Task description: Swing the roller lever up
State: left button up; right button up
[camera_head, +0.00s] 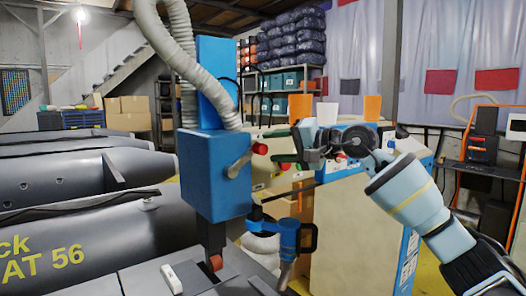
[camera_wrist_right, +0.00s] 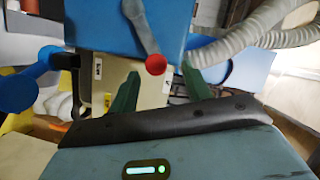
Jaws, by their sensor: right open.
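The blue welding machine (camera_head: 215,170) stands over the grey boat material in the head view. Its grey roller lever (camera_head: 239,164) slants up to the right and ends in a red ball knob (camera_head: 260,148). In the right wrist view the lever (camera_wrist_right: 140,25) and its red knob (camera_wrist_right: 156,64) show just beyond the fingers. My right gripper (camera_head: 272,147) is open, with its green fingers pointing at the knob from the right. In the wrist view the knob lies between the fingertips (camera_wrist_right: 160,76); contact cannot be told. An orange-red roller (camera_head: 215,263) shows low on the machine. My left gripper is not in view.
A ribbed hose (camera_head: 182,45) runs down to the machine's top. A blue tool-like part (camera_head: 289,238) sits low at its right side. Dark boat tubes (camera_head: 75,185) fill the left. A tan panel (camera_head: 345,235) stands below my right forearm.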

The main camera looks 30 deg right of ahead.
jog(key=shift+v, duration=1.3)
